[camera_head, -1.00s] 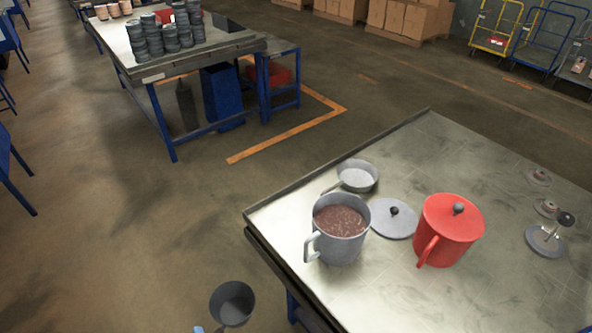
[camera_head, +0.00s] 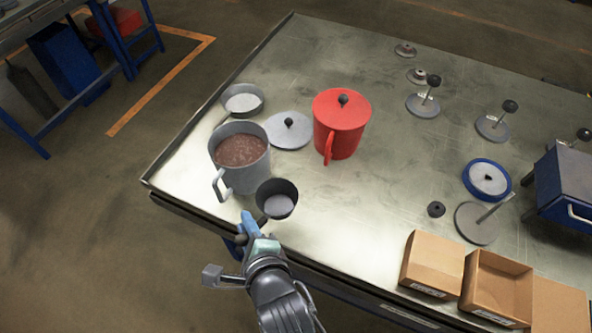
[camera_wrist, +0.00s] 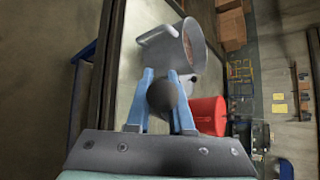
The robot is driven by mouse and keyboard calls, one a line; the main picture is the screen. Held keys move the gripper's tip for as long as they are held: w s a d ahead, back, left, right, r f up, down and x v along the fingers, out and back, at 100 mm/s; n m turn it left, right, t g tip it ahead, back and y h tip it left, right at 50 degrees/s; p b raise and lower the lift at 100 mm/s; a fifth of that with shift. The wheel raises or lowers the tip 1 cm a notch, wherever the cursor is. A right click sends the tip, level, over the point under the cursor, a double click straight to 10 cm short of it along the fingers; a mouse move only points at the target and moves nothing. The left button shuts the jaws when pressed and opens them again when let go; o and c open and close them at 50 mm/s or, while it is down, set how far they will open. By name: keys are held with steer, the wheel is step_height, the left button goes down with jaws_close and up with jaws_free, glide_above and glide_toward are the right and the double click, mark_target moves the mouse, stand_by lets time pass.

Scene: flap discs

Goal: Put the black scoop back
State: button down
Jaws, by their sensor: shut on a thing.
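The black scoop (camera_head: 277,203) is a small dark round cup with a short handle. My gripper (camera_head: 250,226) is shut on its handle. The mug is filled with brown granules. In the wrist view a dark rounded part of the scoop (camera_wrist: 168,98) sits between the blue fingers of my gripper (camera_wrist: 163,84). The grey mug is beyond it there (camera_wrist: 182,45). The scoop's exact height above the table is hard to tell.
A grey lid (camera_head: 289,131), a small grey pan (camera_head: 243,101) and a red lidded pot (camera_head: 341,128) stand near the mug. Cardboard boxes (camera_head: 433,262), discs on stands and a dark blue case (camera_head: 566,186) are at right. The table's middle is mostly clear.

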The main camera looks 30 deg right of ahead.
steer(key=w+d+r+m+b, duration=0.1)
steer(key=w+d+r, duration=0.15)
steer(key=d, duration=0.65)
glide_above(289, 213)
steer(key=shift+h, duration=0.4)
steer(key=f, duration=0.5)
steer(key=shift+w+f, duration=0.1)
steer(key=shift+w, duration=0.1)
steer(key=shift+f, duration=2.55)
steer(key=c, duration=0.8)
jaws_free()
